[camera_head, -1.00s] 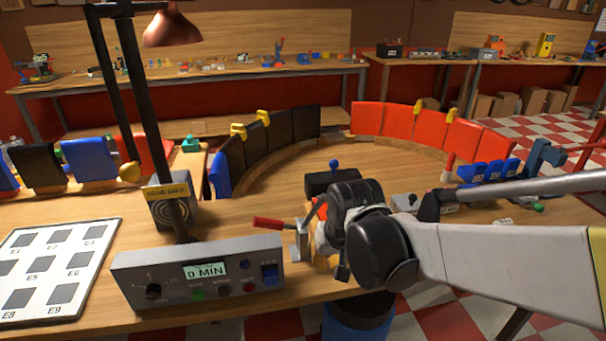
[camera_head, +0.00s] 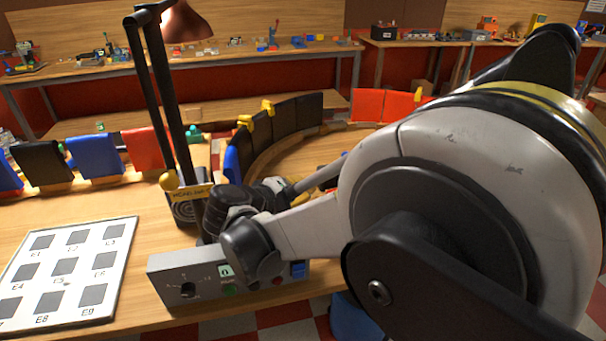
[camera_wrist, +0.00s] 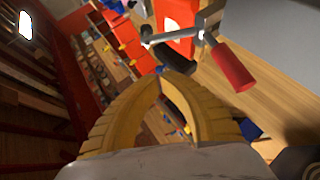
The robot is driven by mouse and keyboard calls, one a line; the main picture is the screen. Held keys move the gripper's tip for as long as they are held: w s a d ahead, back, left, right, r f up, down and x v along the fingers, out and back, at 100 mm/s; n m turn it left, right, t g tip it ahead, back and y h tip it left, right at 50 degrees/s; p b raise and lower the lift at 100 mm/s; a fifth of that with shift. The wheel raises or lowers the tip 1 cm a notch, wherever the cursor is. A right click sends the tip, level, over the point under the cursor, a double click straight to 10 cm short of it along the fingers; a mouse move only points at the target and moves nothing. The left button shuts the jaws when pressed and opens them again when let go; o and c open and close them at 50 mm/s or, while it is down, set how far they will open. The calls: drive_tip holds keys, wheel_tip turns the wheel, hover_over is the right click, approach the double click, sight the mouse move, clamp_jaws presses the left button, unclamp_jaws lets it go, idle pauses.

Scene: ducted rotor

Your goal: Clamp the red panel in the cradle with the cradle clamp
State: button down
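In the wrist view my gripper (camera_wrist: 163,78) has two yellow ribbed fingers. Their tips come together with nothing seen between them. The clamp's red handle (camera_wrist: 232,67) lies ahead and to the right of the fingertips, apart from them. It joins the clamp's metal parts (camera_wrist: 208,25), which are beside a red panel (camera_wrist: 172,14) at the top edge. The cradle under that panel cannot be made out, and I cannot tell whether the clamp presses on the panel. In the head view my arm hides the clamp and this panel.
A control box (camera_head: 163,284) and a lamp post (camera_head: 172,110) stand close to my wrist in the head view. Black panels (camera_head: 283,124) with yellow clips and red panels (camera_head: 367,104) stand in a curved row behind. A marked board (camera_head: 112,262) lies at left.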

drive_tip(key=w+d+f, duration=0.1)
drive_tip(key=w+d+f+b, duration=0.1)
drive_tip(key=d, duration=0.1)
drive_tip(key=w+d+f+b, duration=0.1)
drive_tip(key=d, duration=0.1)
drive_tip(key=shift+w+d+f, duration=0.1)
drive_tip(key=shift+w+f, duration=0.25)
drive_tip(key=shift+f, duration=0.05)
drive_tip(key=shift+d+f+b, duration=0.2)
drive_tip(key=shift+d+b, duration=0.2)
drive_tip(key=shift+d, duration=0.05)
